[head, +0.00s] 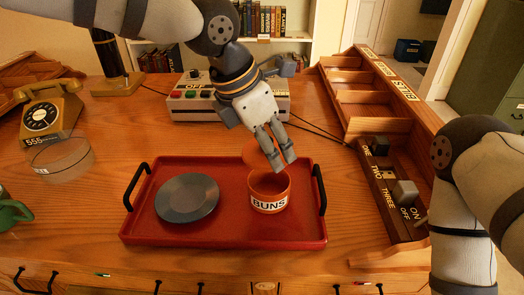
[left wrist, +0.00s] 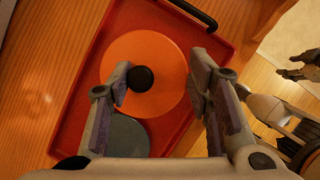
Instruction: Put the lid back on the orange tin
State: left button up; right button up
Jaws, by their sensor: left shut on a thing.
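My left gripper (head: 281,160) is above the tin and shut on the orange lid (head: 254,158). The lid is partly hidden behind the fingers in the head view and is apart from the tin, above its rim. In the left wrist view the lid (left wrist: 165,55) shows its face, with a black knob (left wrist: 141,78) between the fingers (left wrist: 163,85). It hides the tin there. My right arm is at the right; dark shapes at the wrist view's right edge may be its gripper.
A grey plate (head: 187,198) lies on the tray left of the tin. Black tray handles (head: 320,190) rise at the ends. A button console (head: 190,100) is behind, a wooden organiser with switches (head: 390,190) at right, a telephone (head: 48,112) and glass dish (head: 60,160) at left.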

pick_arm(q)
jog(key=shift+d, duration=0.45)
jog(key=f, duration=0.2)
jog(key=f+b, duration=0.1)
jog(key=f, duration=0.1)
jog(key=shift+w+a+f, duration=0.1)
jog(key=shift+a+f, duration=0.05)
jog(key=shift+a, duration=0.05)
jog(key=shift+f, duration=1.05)
pick_arm(e)
jog(key=shift+s+d+f+g, duration=0.3)
jog(key=shift+s+f+g, duration=0.1)
jog(key=shift+s+f, duration=0.4)
pick_arm(q)
jog(key=shift+r, duration=0.1)
pick_arm(e)
jog(key=shift+w+r, duration=0.3)
jog(key=shift+r, duration=0.1)
pick_arm(q)
jog(key=shift+f, duration=0.2)
pick_arm(e)
jog(key=shift+w+r, duration=0.1)
pick_arm(q)
jog(key=shift+p, duration=0.35)
pick_arm(e)
jog(key=shift+w+r, duration=0.1)
jog(key=shift+w, duration=0.05)
pick_arm(q)
jog(key=o, duration=1.5)
jog(key=shift+o, duration=0.2)
